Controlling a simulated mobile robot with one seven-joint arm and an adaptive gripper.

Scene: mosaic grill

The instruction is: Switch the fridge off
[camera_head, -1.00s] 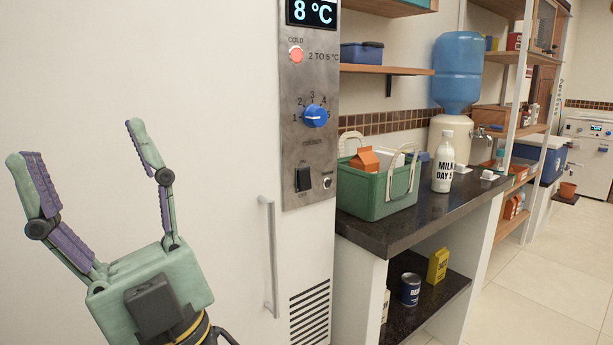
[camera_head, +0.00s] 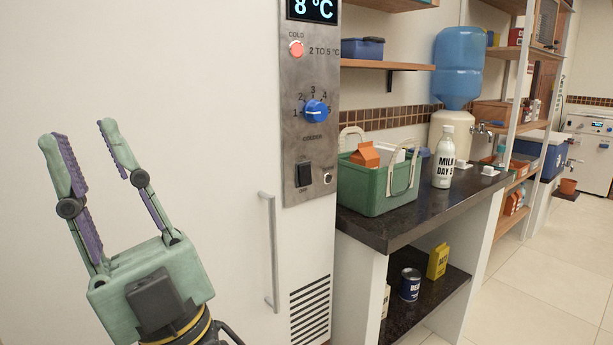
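The white fridge (camera_head: 220,60) fills the left half of the view, with a vertical handle (camera_head: 270,250) on its door. Its grey metal control panel (camera_head: 311,140) carries a lit display (camera_head: 312,10) reading 8 °C, a glowing red cold lamp (camera_head: 296,49) and a blue dial (camera_head: 316,111). A black rocker switch (camera_head: 304,174) sits low on the panel, with "OFF" printed below it. A small round silver part (camera_head: 327,178) is beside the switch. My gripper (camera_head: 78,130) is open and empty in front of the door, left of the panel and apart from it.
A dark counter (camera_head: 420,215) stands right of the fridge, holding a green crate (camera_head: 375,190) and a milk bottle (camera_head: 444,160). A wooden shelf (camera_head: 390,67) is above it.

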